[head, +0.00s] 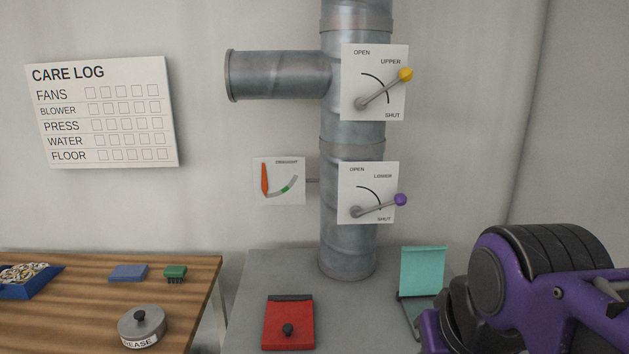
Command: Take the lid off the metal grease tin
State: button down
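The metal grease tin (142,338) stands on the wooden table at the lower left, with a white label of which "EASE" can be read. Its grey lid (150,321) with a dark round knob on top is seated on it. My purple and black arm fills the lower right, well to the right of the tin. My gripper's fingertips are not in view.
The wooden table (60,310) also holds a blue tray (38,287) of small pieces, a blue block (129,272) and a green brush-like item (175,273). On the grey surface (240,290) are a red box (288,328) and a teal-flapped box (423,270). A metal duct (347,245) rises behind.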

aim_at(142, 321)
jog(key=z, duration=0.45)
jog(key=k+j+u, duration=0.1)
jog(key=u, duration=0.3)
jog(key=k+j+u, duration=0.1)
jog(key=j+u, duration=0.25)
jog(key=k+j+u, duration=0.1)
jog(key=u, duration=0.3)
jog(key=j+u, duration=0.2)
jog(key=u, duration=0.15)
jog(key=i+j+z, duration=0.45)
jog(key=j, duration=0.3)
